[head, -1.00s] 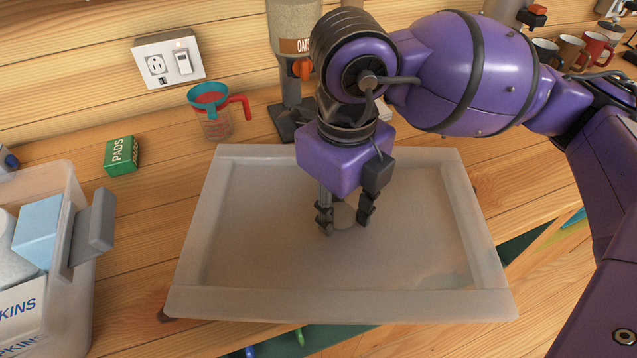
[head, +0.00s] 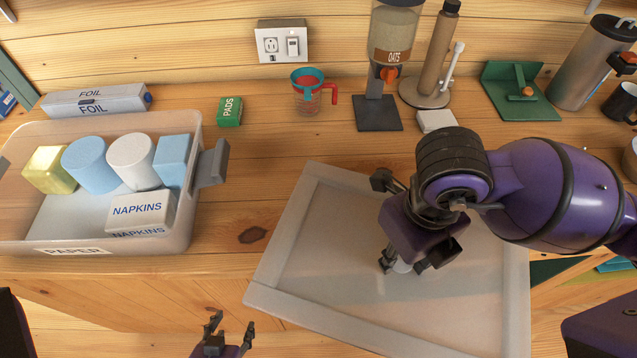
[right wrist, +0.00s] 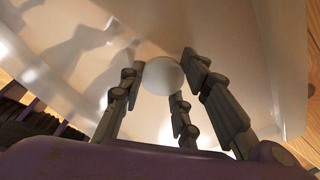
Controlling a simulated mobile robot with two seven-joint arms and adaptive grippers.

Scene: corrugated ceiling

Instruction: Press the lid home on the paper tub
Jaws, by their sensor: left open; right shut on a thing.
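The paper tub (head: 196,225) is a translucent open box labelled PAPER, at the left of the counter in the head view. The lid (head: 330,190) is a pale translucent rimmed panel to the right of the tub, apart from it and turned askew. My right gripper (head: 406,265) is shut on the lid's round knob, which shows pale between the fingers in the right wrist view (right wrist: 162,76). The arm hides the lid's right part. I cannot tell its exact height above the counter. My left gripper (head: 232,325) is open and empty, low in front of the counter.
In the tub are a napkins pack (head: 140,212), a yellow block, a blue block and two rolls. A grey handle (head: 213,164) sticks out on its right. Behind stand a foil box (head: 95,101), pads box (head: 229,112), measuring cup (head: 308,92) and oats dispenser (head: 378,112).

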